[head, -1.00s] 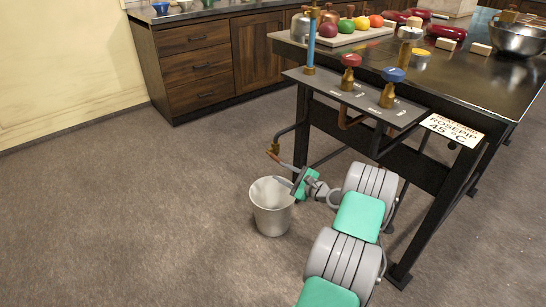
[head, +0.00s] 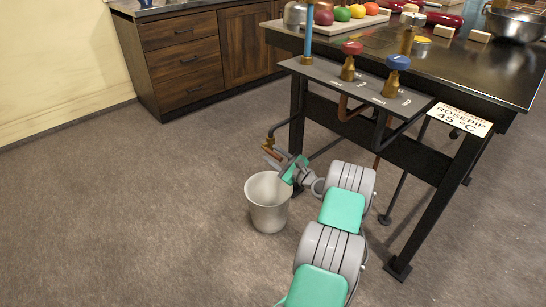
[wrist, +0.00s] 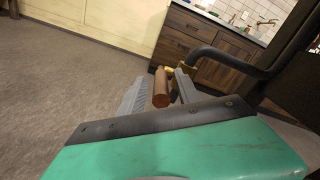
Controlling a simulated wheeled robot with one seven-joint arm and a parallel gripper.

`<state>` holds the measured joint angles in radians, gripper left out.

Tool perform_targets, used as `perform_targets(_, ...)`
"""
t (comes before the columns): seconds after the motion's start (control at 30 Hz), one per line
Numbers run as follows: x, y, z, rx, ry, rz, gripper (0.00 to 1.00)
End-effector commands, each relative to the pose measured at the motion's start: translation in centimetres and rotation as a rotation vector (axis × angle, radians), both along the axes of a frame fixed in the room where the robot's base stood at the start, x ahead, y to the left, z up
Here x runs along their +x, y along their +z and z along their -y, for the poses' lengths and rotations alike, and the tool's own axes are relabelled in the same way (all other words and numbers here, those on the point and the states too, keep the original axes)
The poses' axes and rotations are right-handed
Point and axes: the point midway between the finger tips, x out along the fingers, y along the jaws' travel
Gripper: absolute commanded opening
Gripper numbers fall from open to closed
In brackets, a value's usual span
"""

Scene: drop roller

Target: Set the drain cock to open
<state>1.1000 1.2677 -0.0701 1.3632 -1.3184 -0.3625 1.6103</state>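The drain cock (head: 267,148) is a small brass fitting at the low end of a dark bent pipe, left of the table's front leg. Its copper-coloured lever (wrist: 161,88) lies between my fingers in the wrist view, pointing towards the palm. A bit of brass (wrist: 169,71) shows behind it. My gripper (head: 274,160) is at the cock, just above the bucket; in the wrist view, its grey fingers (wrist: 158,90) stand apart on either side of the lever, with gaps visible. In the head view the gripper covers most of the lever.
A grey bucket (head: 267,206) stands on the floor under the cock. A panel (head: 350,90) above carries a red knob (head: 351,49) and a blue knob (head: 397,64). The black table leg (head: 437,205) is right of my arm. The floor at left is clear.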

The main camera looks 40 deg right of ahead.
Motion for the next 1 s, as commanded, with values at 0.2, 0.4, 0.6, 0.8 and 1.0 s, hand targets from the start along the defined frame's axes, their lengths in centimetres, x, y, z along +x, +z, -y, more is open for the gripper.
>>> perform_targets(0.2, 1.21, 0.03, 0.11, 0.000, -0.003, 0.001, 0.40)
perform_targets(0.4, 1.13, 0.06, 0.18, 0.000, -0.004, 0.001, 0.36)
perform_targets(0.6, 1.08, 0.05, 0.23, -0.001, -0.005, 0.000, 0.19)
perform_targets(0.8, 1.06, 0.04, 0.24, -0.001, -0.005, 0.000, 0.03)
perform_targets(1.0, 1.04, 0.03, 0.25, -0.001, -0.005, 0.000, 0.00)
